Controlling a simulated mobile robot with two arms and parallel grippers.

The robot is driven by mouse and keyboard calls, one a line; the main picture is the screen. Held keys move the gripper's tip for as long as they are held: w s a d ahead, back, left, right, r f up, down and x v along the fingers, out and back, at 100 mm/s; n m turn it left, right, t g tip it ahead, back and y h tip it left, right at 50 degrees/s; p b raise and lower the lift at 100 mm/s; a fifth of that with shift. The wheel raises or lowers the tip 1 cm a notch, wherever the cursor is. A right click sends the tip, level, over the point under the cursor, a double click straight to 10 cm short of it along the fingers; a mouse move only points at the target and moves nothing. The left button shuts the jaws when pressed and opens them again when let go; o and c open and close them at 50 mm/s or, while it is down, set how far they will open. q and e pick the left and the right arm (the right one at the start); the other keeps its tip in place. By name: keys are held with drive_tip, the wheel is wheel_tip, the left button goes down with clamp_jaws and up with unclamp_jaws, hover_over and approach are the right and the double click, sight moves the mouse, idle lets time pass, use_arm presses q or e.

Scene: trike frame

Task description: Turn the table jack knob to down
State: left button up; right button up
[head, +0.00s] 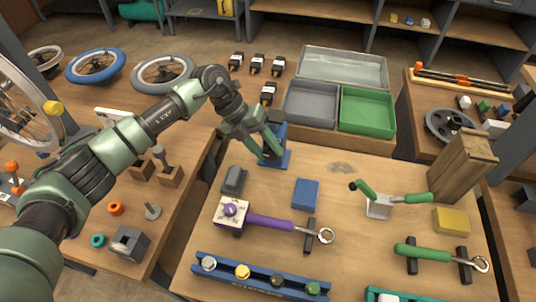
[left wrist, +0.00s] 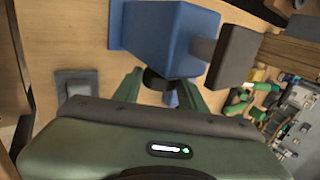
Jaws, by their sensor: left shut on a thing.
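The table jack (head: 281,131) is blue and stands at the back left of the wooden work table, partly hidden behind my left gripper (head: 268,150). In the left wrist view its blue body (left wrist: 172,38) fills the top middle, with a grey post (left wrist: 203,48) leading to a dark block (left wrist: 236,57). A dark round knob (left wrist: 154,79) on the body's near face sits between the green fingers of my left gripper (left wrist: 160,88). The fingers are shut on the knob. Which way the knob is set cannot be told. My right gripper is not in view.
Grey (head: 311,103) and green bins (head: 367,111) stand behind the jack. A dark grey block (head: 234,180), a blue block (head: 306,194) and a purple-handled tool (head: 270,222) lie in front. A green-handled clamp (head: 379,207) is to the right.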

use_arm(q)
drive_tip(key=shift+a+h+b, duration=0.1)
drive_tip(key=shift+h+b, duration=0.6)
drive_tip(key=o, duration=1.3)
drive_tip(key=shift+o, duration=0.2)
drive_tip(key=b+v, duration=0.1)
drive_tip(key=v, duration=0.6)
drive_tip(key=shift+w+a+r, duration=0.2)
drive_tip(key=shift+a, duration=0.1)
drive_tip(key=shift+r, duration=0.1)
